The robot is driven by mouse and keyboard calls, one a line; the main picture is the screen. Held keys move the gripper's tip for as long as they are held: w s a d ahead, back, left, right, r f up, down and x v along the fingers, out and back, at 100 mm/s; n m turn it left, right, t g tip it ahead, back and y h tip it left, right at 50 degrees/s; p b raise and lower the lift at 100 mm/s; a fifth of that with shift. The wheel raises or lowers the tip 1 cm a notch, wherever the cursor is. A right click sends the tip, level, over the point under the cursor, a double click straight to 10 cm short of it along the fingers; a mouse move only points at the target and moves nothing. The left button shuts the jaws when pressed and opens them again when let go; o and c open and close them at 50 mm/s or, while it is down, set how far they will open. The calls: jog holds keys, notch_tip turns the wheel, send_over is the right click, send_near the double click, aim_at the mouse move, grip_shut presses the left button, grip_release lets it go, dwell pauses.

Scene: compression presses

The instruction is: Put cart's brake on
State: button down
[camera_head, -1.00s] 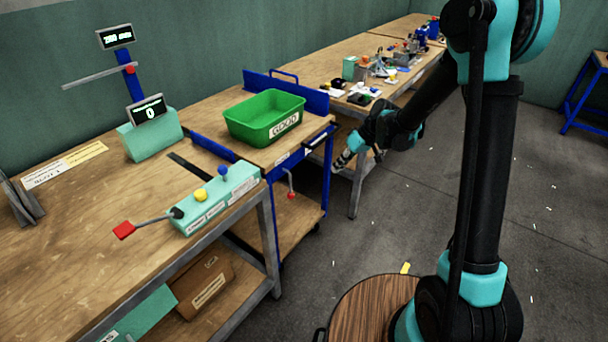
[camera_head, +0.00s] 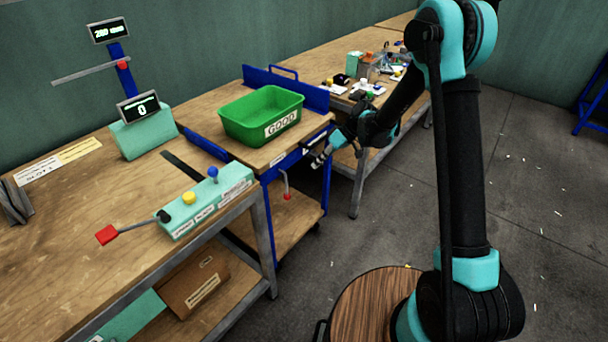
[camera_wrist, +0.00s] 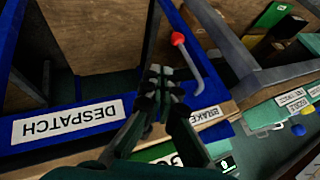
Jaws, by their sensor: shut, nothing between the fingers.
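The blue cart with a wooden top (camera_head: 255,156) stands at the end of the near bench. Its brake lever (camera_head: 286,184) is a bent grey rod with a red knob, hanging from the cart's edge; in the wrist view the red knob (camera_wrist: 177,38) is at the upper middle. The label BRAKE (camera_wrist: 207,113) is beside the rod's base. My gripper (camera_head: 318,163) is shut and empty, to the right of the lever and a little above its knob. In the wrist view my gripper (camera_wrist: 163,76) shows just left of the rod; I see no clear contact.
A green bin (camera_head: 262,117) marked GOOD sits on the cart. A DESPATCH label (camera_wrist: 68,120) is on the cart's edge. The near bench (camera_head: 75,220) carries a teal control box (camera_head: 207,203) with a red-ended lever. Another bench (camera_head: 345,72) stands behind. Open floor is at right.

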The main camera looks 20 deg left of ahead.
jog(key=s+a+f, duration=0.5)
jog(key=a+f, duration=0.2)
jog(key=shift+a+f, duration=0.25)
jog(key=shift+a, duration=0.05)
jog(key=shift+s+a, duration=0.1)
jog(key=shift+a, duration=0.05)
dwell(0.3)
